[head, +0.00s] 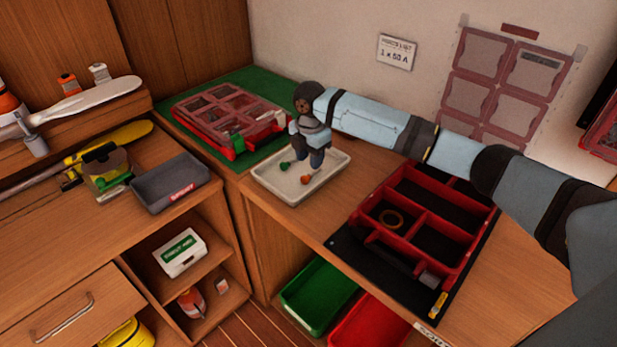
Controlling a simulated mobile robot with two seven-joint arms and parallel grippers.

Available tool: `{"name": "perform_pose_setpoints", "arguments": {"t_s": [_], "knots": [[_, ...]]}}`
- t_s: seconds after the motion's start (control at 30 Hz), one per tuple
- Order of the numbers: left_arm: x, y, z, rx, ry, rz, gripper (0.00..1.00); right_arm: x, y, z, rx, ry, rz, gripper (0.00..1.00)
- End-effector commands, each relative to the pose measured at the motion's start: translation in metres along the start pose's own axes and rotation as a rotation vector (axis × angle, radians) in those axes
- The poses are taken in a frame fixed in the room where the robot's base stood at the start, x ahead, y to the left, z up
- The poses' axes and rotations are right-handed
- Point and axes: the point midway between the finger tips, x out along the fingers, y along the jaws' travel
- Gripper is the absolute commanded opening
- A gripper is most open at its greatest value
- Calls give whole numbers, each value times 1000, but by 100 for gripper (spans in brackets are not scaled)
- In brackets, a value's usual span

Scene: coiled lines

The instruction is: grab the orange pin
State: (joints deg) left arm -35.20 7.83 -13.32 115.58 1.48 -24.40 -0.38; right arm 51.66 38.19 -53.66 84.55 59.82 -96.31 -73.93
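A small orange pin (306,179) lies in a shallow white tray (328,172) on the corner of the wooden bench. A green pin (284,166) lies in the same tray, to the left of the orange one. My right gripper (311,164) reaches in from the right and points down over the tray. Its dark fingertips are just above and behind the orange pin in the picture. Whether they touch it, or how far apart the fingers are, is too small to tell. My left gripper is not in view.
A red compartment organizer (425,222) with a dark ring in it sits right of the tray. A red lidded case (229,112) lies on a green mat (250,79) behind. A grey bin (170,184) stands left. Green (318,294) and red bins are below the bench.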

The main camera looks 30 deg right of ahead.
Motion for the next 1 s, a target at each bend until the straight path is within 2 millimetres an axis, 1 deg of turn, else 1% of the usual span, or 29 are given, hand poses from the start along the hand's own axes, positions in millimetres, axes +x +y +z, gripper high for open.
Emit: {"name": "perform_pose_setpoints", "arguments": {"t_s": [0.03, 0.27, 0.37, 0.5, 0.57, 0.63, 0.8, 0.83, 0.87, 0.9, 0.97, 1.0], "knots": [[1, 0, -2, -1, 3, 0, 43, 5, 0, 0, 0, 0, -1, 39], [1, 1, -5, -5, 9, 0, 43, 18, 1, 0, 0, 0, 0, 39], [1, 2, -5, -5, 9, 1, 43, 31, 2, 0, 0, 0, -1, 39], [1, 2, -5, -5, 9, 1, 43, 53, 3, 0, 1, 1, -1, 39], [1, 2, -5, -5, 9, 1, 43, 59, 3, 0, 1, -1, 0, 39], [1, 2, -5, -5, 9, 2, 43, 62, 3, 0, 1, -1, 1, 39], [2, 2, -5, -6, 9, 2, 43, 62, 3, 0, 0, -1, 2, 39], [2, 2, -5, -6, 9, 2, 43, 62, 3, 0, 0, -1, 2, 34], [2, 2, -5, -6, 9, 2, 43, 62, 3, 0, 0, -1, 2, 27], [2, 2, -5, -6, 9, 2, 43, 62, 3, 0, 0, -1, 2, 18], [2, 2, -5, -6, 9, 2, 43, 62, 3, 0, 0, -1, 2, 4], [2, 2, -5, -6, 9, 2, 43, 62, 3, 0, 0, -1, 2, 3]]}}
